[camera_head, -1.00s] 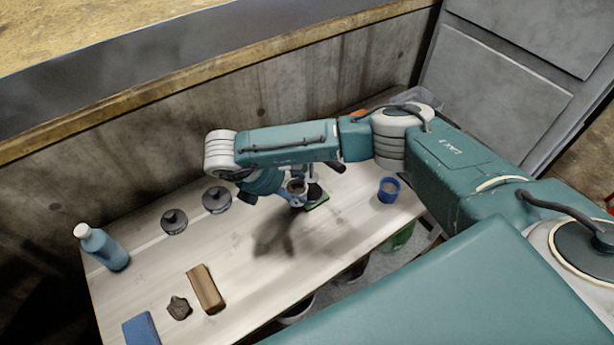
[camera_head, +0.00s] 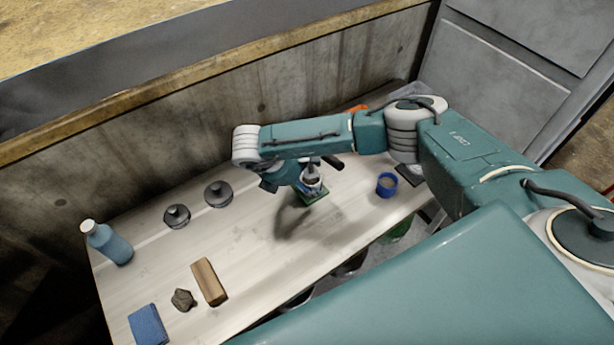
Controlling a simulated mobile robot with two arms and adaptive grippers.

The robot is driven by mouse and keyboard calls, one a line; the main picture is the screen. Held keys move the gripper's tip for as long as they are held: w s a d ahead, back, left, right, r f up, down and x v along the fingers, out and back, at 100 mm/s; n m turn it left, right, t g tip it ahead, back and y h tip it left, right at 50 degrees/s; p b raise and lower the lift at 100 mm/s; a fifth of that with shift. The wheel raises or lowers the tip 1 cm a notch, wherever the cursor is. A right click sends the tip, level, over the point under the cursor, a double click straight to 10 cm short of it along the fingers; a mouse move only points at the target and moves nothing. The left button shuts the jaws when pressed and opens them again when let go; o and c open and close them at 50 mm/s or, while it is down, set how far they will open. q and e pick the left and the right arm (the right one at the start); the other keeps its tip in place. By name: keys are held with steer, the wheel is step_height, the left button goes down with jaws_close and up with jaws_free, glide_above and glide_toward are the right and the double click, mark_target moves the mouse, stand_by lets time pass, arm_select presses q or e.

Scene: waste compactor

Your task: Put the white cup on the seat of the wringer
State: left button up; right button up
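The white cup (camera_head: 313,182) is small and partly hidden by my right gripper (camera_head: 308,186). The gripper reaches it from the left, and its fingers appear shut on the cup's sides. The wringer is mostly hidden behind the cup and my arm; its green base (camera_head: 314,198) shows just below the cup and a dark handle (camera_head: 333,161) to the upper right. The cup is over the wringer's base in this view. I cannot tell whether it touches the seat. My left gripper is not in view.
A blue cup (camera_head: 386,184) stands to the right. Two grey round objects (camera_head: 177,217) (camera_head: 219,194), a blue bottle (camera_head: 107,243), a wooden block (camera_head: 209,282), a stone (camera_head: 183,300) and a blue block (camera_head: 148,325) occupy the left. A concrete wall (camera_head: 200,133) runs behind.

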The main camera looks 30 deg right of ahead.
steer(key=shift+r, duration=0.1)
steer(key=shift+r, duration=0.2)
steer(key=shift+a+r, duration=0.15)
steer(key=shift+a, duration=0.15)
steer(key=b+v, duration=0.3)
steer(key=v, duration=0.8)
steer(key=shift+r+b, duration=0.15)
steer(key=shift+b, duration=0.15)
